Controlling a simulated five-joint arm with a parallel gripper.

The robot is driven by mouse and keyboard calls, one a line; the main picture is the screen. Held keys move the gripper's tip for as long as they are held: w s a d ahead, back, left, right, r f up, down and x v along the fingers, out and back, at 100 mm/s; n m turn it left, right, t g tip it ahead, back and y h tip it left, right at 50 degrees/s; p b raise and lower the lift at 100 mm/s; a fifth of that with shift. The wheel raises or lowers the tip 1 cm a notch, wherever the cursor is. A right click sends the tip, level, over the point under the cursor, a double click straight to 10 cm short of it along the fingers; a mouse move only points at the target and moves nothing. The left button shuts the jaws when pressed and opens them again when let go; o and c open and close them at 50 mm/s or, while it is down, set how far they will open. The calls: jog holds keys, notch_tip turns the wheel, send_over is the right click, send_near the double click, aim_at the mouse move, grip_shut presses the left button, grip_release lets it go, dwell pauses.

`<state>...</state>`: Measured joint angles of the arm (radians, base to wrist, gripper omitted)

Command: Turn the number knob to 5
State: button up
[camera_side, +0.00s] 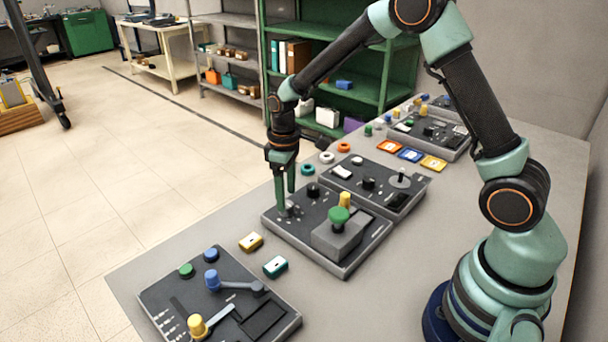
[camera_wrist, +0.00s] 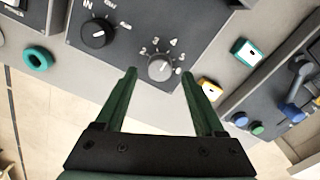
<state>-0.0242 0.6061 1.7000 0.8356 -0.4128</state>
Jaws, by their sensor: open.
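The number knob (camera_wrist: 160,68) is a small round grey knob with digits around its upper side, on a dark grey panel (camera_wrist: 205,40). Digits 2, 3 and 4 can be made out; the knob's pointer is too small to read surely. My gripper (camera_wrist: 159,75) is open, with one green finger on each side of the knob in the wrist view. In the side view my gripper (camera_side: 285,203) points down at the panel's left corner, around the grey knob, which the fingers partly hide. I cannot tell whether either finger touches it.
A black knob (camera_wrist: 97,33) sits beside the number knob. The panel also has a green-topped knob (camera_side: 338,217) on a raised block and a yellow knob (camera_side: 345,200). Yellow (camera_side: 250,242) and teal (camera_side: 275,266) blocks lie beside it. A lever panel (camera_side: 285,318) stands at front left.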

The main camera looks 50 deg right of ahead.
jog(key=shift+f, duration=1.15)
grip_shut()
jog(key=m, duration=0.3)
jog(key=shift+m, duration=2.4)
